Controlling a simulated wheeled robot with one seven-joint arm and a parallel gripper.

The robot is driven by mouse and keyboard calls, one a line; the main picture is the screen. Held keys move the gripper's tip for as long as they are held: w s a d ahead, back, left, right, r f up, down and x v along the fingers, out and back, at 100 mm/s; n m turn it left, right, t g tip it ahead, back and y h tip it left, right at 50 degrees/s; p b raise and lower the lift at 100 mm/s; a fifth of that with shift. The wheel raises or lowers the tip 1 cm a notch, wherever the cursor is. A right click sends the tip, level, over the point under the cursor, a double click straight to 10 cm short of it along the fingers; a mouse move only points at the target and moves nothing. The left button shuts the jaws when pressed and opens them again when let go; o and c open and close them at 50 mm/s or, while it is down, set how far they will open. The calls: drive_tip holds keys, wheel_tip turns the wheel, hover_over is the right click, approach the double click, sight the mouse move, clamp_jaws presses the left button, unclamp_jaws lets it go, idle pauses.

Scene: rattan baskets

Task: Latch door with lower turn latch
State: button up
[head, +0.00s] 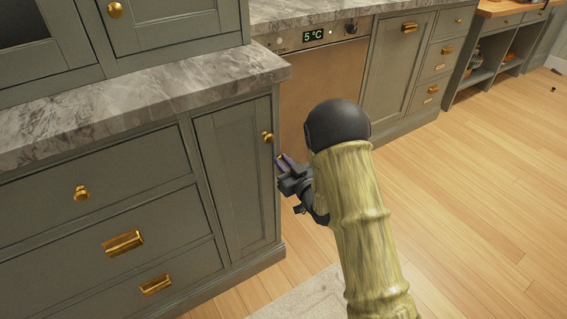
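The narrow grey-green lower cabinet door (232,180) looks closed or nearly closed, flush with its frame as far as I can tell. A small brass turn latch or knob (267,137) sits near its upper right edge. My gripper (281,160) is just right of and below that brass piece, by the cabinet's right corner. It appears apart from the latch, though the depth is hard to judge. Its fingers are small and dark, and whether they are open is unclear. Another brass knob or latch (115,10) is on the upper cabinet door (165,25).
A marble counter (140,105) overhangs the door. Drawers with brass pulls (123,242) are to the left. An appliance (325,80) showing 5°C stands behind my arm. Wooden floor (470,200) is free to the right; a pale rug (305,300) lies below.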

sight(270, 165)
clamp_jaws()
drive_tip(key=shift+n+b, duration=0.3)
drive_tip(key=shift+n, duration=0.2)
drive_tip(key=n+b, duration=0.2)
drive_tip(key=n, duration=0.1)
drive_tip(key=a+f+n+b, duration=0.1)
drive_tip(key=n+b, duration=0.1)
drive_tip(key=n, duration=0.2)
drive_tip(key=s+n+b, duration=0.1)
drive_tip(key=n+b, duration=0.1)
drive_tip(key=n, duration=0.1)
drive_tip(key=shift+s+a+f+n+b, duration=0.1)
drive_tip(key=shift+a+f+n+b, duration=0.2)
drive_tip(key=shift+a+f+b, duration=0.1)
drive_tip(key=n+b, duration=0.2)
drive_tip(key=n, duration=0.1)
drive_tip(key=shift+s+a+f+n, duration=0.1)
drive_tip(key=shift+f+n, duration=0.2)
drive_tip(key=shift+f+n+b, duration=0.15)
drive_tip(key=shift+n+b, duration=0.95)
drive_tip(key=shift+n, duration=0.3)
